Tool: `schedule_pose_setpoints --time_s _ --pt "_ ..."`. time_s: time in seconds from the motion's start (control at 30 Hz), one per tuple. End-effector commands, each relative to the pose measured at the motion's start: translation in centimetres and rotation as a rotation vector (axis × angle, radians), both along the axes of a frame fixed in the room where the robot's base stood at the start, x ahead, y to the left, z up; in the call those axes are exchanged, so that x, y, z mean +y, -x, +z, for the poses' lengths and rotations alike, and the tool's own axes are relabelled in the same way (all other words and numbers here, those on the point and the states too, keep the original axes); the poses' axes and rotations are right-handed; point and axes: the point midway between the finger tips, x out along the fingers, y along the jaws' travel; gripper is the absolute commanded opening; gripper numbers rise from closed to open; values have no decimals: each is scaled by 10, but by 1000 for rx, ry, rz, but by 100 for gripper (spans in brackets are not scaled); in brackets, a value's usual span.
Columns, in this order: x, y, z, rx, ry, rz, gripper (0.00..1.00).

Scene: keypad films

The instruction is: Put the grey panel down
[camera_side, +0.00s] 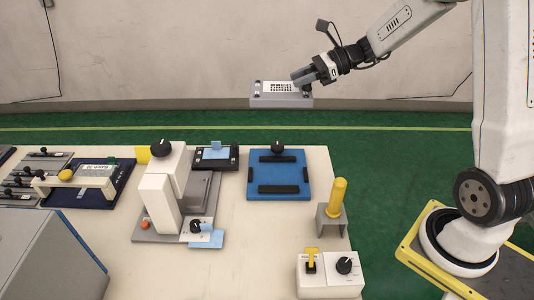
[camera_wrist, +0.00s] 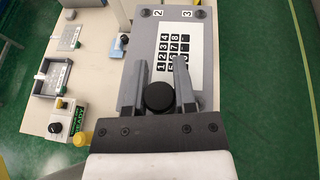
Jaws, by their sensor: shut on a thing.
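The grey panel (camera_side: 281,102) is held in the air, above and beyond the far edge of the table in the side view. It looks about level. A white film with a black key grid (camera_side: 277,87) lies on its top; the wrist view shows the panel (camera_wrist: 204,50) with the numbered film (camera_wrist: 177,52) and the printed marks 2 and 3. My gripper (camera_side: 299,80) is at the panel's right part. In the wrist view my gripper's fingers (camera_wrist: 160,82) stand on both sides of a round black knob (camera_wrist: 158,98) on the panel. The grip contact itself is partly hidden.
A blue plate (camera_side: 258,188) with black bars and a black knob lies on the table (camera_side: 250,245), empty on top. Left of it stand a black device (camera_side: 215,158) and a white press (camera_side: 160,195). A yellow cylinder on a grey stand (camera_side: 333,212) and a white knob box (camera_side: 328,275) are at right.

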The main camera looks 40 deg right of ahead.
Motion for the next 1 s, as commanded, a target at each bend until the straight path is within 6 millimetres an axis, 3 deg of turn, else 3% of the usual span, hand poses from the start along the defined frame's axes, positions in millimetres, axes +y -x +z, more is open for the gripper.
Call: schedule_pose_setpoints --time_s 0.47,0.7,1.0 --pt "78 32 -27 2 -2 475 0" --pt "123 70 -48 5 -4 906 0" --pt "153 115 -65 5 -2 1451 0"
